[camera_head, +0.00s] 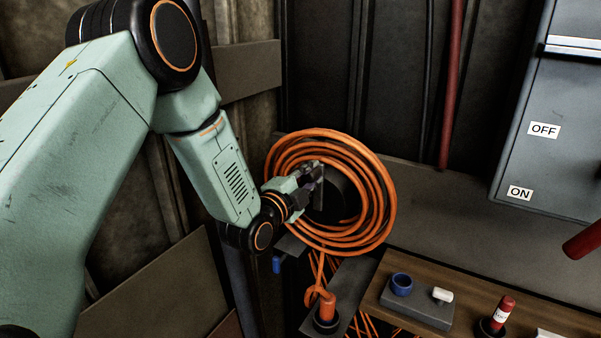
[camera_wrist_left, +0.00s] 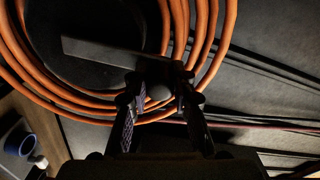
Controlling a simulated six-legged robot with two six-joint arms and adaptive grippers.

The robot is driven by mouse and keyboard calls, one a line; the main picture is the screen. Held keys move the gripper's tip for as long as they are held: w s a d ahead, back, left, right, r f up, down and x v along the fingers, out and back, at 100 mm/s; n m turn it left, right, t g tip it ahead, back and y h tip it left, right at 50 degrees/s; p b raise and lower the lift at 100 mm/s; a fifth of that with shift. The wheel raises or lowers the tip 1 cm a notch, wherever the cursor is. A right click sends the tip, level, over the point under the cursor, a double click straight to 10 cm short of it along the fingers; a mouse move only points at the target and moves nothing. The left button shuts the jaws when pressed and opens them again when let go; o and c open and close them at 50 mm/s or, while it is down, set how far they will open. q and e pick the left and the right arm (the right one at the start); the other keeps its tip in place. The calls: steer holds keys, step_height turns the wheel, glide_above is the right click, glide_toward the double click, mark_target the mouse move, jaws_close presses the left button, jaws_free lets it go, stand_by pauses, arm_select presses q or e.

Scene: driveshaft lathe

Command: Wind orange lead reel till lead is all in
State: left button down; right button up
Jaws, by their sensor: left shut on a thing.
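The orange lead reel (camera_head: 382,204) stands against the dark wall in the middle of the head view, with several coils of orange lead around a black drum. The lead hangs from the reel's underside to an orange plug end (camera_head: 327,306) at a dark bracket below. My left gripper (camera_head: 314,178) is in front of the drum, shut on the reel's crank handle. In the left wrist view the fingers (camera_wrist_left: 158,95) are on either side of a small rounded knob at the end of a dark flat crank arm (camera_wrist_left: 95,52). The coils (camera_wrist_left: 205,45) curve behind it. My right gripper is not in view.
A wooden shelf (camera_head: 470,290) at the lower right holds a grey block with a blue ring (camera_head: 401,284) and a white piece, and a red tube (camera_head: 503,313). A grey switch box (camera_head: 545,120) marked OFF and ON hangs at the right. More orange lead hangs below the reel.

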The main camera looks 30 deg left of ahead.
mark_target(354, 198)
arm_select(q)
steer(key=d+m, duration=0.3)
steer(key=shift+s+d+f+m+b, duration=0.1)
steer(key=shift+f+m+b, duration=0.2)
steer(key=shift+m, duration=0.1)
steer(key=d+m, duration=0.1)
steer(key=d+f+m+b, duration=0.1)
steer(key=shift+m, duration=0.4)
steer(key=d+f+m+b, duration=0.1)
steer(key=d+m+b, duration=0.1)
steer(key=m, duration=0.1)
steer(key=shift+s+d+f, duration=0.1)
steer(key=shift+s+f, duration=0.05)
steer(key=shift+f, duration=0.25)
steer(key=shift+d+f+m+b, duration=0.35)
steer(key=shift+f+m+b, duration=0.3)
steer(key=shift+m, duration=0.3)
steer(key=shift+d+f+m+b, duration=0.4)
steer(key=shift+m+b, duration=0.35)
steer(key=shift+m, duration=0.2)
steer(key=c, duration=1.1)
jaws_free()
steer(key=shift+f, duration=0.1)
steer(key=shift+s, duration=0.2)
